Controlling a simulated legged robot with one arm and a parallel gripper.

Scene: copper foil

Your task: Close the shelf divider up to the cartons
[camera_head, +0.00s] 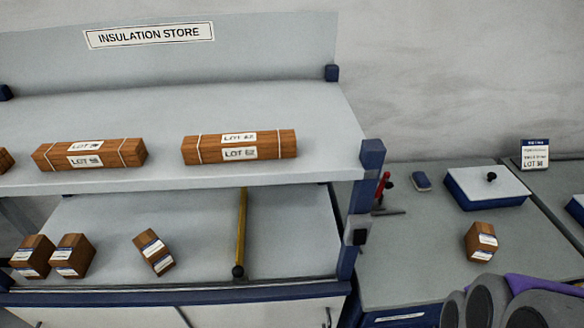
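The yellow divider (241,232) stands on the lower shelf, right of its middle, with a dark knob at its front end. Two brown cartons (33,256) and (72,256) stand close together at the lower shelf's left. A third brown carton (154,251) sits turned at an angle between them and the divider, with a gap to each side. Another brown carton (481,241) is on the counter at right. My gripper's fingers are not in view; only grey rounded parts and a purple part, probably of my arm, show at bottom right.
The upper shelf (210,100) holds long brown strapped packs (240,147) with lot labels. A blue corner post (361,205) bounds the shelf at right. The counter (400,270) carries a lidded blue box (486,188), a small blue block (421,181) and a red-handled tool (382,190).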

